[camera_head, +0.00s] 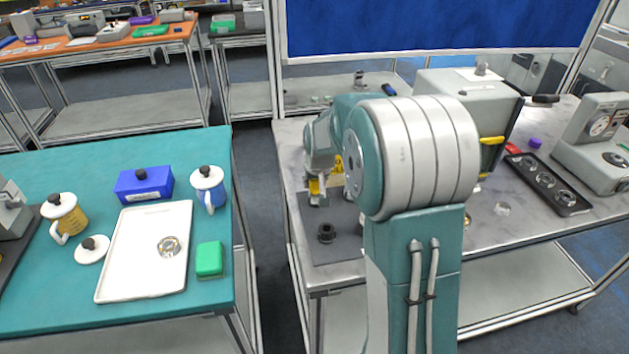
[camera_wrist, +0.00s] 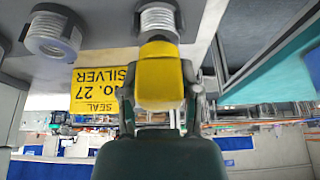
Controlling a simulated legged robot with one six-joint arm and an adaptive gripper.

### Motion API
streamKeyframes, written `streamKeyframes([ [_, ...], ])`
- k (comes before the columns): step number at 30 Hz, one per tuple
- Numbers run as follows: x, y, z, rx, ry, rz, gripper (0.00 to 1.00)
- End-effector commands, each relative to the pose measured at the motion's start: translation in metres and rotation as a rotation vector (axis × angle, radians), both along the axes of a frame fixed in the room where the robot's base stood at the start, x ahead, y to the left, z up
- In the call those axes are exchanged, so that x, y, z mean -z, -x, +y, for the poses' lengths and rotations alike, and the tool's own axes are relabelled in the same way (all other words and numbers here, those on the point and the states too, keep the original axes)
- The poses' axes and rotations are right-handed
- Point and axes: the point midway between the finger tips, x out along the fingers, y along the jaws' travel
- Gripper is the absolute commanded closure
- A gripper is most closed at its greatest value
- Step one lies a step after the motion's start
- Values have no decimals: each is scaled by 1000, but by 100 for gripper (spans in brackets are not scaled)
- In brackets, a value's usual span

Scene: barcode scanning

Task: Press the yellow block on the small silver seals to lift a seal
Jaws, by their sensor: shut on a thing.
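My gripper (camera_wrist: 160,98) is shut on the yellow block (camera_wrist: 160,75), which fills the middle of the wrist view. In the head view, my gripper (camera_head: 318,193) and a bit of yellow show left of my arm, over the right table. Two silver ribbed round pieces, which look like seals, show in the wrist view: one at the upper left (camera_wrist: 52,35) and one just beyond the block (camera_wrist: 158,16). I cannot tell whether the block touches the second one. A yellow label (camera_wrist: 98,88) reading "SEAL NO. 27 SILVER" appears upside down beside the block.
My arm hides part of the right table (camera_head: 500,235). A dark round part (camera_head: 326,233) sits on a grey mat (camera_head: 335,252). A black tray (camera_head: 547,184) and grey machine (camera_head: 600,140) stand right. The left teal table holds a white tray (camera_head: 140,265).

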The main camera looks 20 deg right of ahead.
Motion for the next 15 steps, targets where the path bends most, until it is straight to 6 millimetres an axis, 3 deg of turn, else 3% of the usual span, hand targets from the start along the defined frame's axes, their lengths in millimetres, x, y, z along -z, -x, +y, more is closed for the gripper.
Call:
streamKeyframes([
  [15,6,0,0,0,0,1,100],
])
